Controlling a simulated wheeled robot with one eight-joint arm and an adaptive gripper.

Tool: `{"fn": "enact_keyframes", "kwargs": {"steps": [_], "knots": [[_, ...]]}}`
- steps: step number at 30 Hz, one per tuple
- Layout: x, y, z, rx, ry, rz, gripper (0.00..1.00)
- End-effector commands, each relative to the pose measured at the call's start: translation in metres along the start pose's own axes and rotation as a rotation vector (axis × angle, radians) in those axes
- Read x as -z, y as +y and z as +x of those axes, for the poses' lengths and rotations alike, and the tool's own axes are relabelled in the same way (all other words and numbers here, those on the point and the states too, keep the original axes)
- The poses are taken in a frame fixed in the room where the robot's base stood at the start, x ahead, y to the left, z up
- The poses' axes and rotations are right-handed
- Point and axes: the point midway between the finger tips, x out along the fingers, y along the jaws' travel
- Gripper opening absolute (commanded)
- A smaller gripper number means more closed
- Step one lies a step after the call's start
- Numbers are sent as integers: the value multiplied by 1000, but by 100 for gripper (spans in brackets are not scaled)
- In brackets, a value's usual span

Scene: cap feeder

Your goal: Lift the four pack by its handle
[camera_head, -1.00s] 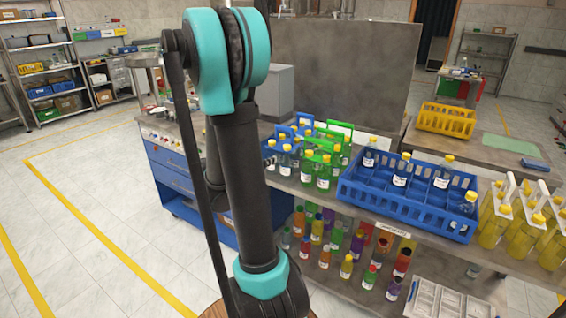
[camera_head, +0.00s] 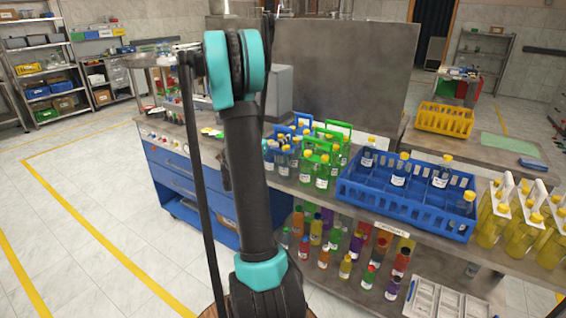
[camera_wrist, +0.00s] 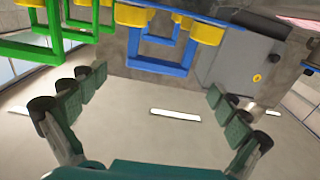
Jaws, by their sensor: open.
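Several four packs of capped bottles stand together on the bench in the head view. A green carrier (camera_head: 309,146) is in front, and a blue carrier (camera_head: 303,118) shows behind and to the left. In the wrist view, a green handle (camera_wrist: 40,52) crosses the upper left and a blue handle (camera_wrist: 157,66) the upper middle, with yellow caps (camera_wrist: 208,33) beside them. My gripper (camera_wrist: 155,84) is open and empty, its fingers spread wide below the handles and apart from them. In the head view my arm hides the gripper. I cannot tell which pack is meant.
A blue crate (camera_head: 400,209) with a few bottles stands right of the packs. White carriers with yellow bottles (camera_head: 502,222) are at the far right. A lower shelf holds several coloured bottles (camera_head: 346,266). A grey panel (camera_head: 340,70) rises behind the bench.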

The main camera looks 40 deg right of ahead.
Motion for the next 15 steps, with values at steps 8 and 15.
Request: {"fn": "enact_keyframes", "kwargs": {"steps": [8,15], "knots": [[0,1,15,-1,0,0,100],[-2,3,48,-1,0,0,100]]}}
